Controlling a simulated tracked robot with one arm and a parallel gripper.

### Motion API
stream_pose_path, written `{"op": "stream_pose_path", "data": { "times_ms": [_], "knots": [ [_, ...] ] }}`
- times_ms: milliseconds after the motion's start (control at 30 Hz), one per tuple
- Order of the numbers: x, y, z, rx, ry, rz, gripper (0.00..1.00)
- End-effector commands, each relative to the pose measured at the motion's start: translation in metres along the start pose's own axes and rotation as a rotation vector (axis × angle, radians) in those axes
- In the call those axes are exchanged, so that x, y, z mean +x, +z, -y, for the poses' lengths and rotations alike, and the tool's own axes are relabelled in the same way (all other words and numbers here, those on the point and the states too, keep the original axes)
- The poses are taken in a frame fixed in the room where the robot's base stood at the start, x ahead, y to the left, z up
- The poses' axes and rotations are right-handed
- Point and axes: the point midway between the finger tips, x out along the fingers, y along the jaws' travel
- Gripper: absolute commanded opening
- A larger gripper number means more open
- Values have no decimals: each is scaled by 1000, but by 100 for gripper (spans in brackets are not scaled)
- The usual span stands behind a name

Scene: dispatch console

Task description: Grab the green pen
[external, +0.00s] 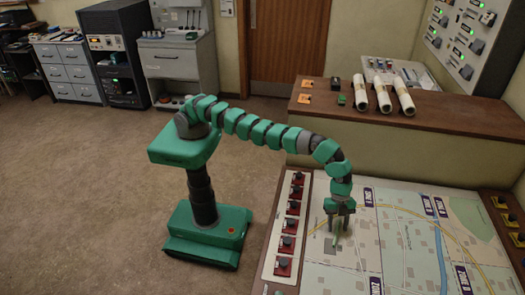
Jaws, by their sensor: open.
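My gripper (340,228) points down over the map on the console, left of the map's middle. Its jaws are open. A thin light green shape, which looks like the green pen (336,240), shows at and just below the fingertips. It is small, and the fingers partly cover it. I cannot tell whether the fingers touch it or stand around it.
The map console (400,262) has a row of red switches (287,245) on its left and yellow-based switches (505,220) on its right. Behind it, a raised brown ledge (330,98) holds several white paper rolls (382,96) and small boxes. The floor (110,210) at left is clear.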

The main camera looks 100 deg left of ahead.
Motion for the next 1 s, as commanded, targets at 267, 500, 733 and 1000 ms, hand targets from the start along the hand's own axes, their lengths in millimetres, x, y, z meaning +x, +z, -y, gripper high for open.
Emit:
{"op": "stream_pose_path", "data": {
  "times_ms": [267, 500, 733, 1000],
  "knots": [
    [6, 0, 0, 0, -1, -2, 44],
    [6, 0, 0, 0, 0, -2, 44],
    [6, 0, 0, -1, 0, -2, 19],
    [6, 0, 0, -1, 0, -1, 0]
  ]
}}
